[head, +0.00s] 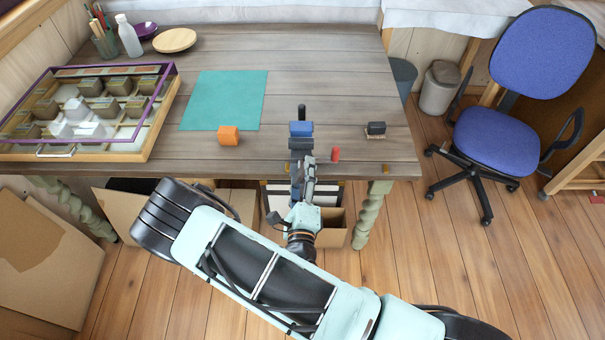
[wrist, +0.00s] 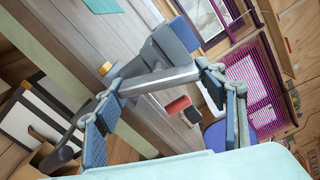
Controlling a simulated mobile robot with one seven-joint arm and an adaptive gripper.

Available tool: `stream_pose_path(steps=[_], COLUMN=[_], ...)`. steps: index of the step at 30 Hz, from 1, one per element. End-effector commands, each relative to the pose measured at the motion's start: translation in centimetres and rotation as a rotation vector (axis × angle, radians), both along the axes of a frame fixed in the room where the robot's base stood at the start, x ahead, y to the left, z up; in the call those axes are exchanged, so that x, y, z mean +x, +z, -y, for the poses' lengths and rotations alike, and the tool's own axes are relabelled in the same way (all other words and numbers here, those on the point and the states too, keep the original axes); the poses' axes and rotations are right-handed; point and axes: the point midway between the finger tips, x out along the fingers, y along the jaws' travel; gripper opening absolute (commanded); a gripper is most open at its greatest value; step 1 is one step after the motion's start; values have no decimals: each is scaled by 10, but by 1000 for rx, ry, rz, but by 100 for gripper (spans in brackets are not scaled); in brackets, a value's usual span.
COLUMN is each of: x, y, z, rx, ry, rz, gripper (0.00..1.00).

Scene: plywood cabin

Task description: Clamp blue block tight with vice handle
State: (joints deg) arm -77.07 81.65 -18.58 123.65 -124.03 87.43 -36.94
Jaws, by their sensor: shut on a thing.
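The blue block (head: 301,128) sits in the dark grey vice (head: 302,144) at the table's front edge. A blue face of it (wrist: 184,34) shows at the top of the vice in the wrist view. The vice handle (wrist: 160,80) is a grey bar across the front of the vice. My gripper (head: 303,172) reaches the vice from the front. In the wrist view its two widely spaced fingers (wrist: 165,78) are shut on the handle, one near each end of the bar. I cannot tell whether the vice jaws press the block.
An orange block (head: 228,136) lies left of the vice by a teal mat (head: 225,98). A red piece (head: 336,155) and a dark stamp-like block (head: 376,129) lie to the right. A purple-edged display case (head: 160,112) fills the table's left. A blue chair (head: 500,138) stands right.

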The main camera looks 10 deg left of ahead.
Motion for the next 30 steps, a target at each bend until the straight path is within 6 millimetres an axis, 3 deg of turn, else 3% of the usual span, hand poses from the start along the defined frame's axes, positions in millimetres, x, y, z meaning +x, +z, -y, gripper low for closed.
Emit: stream_pose_path(steps=[30], x=[0], y=[-2], z=[-4], rx=[941], ry=[1], rz=[-222], gripper=[40])
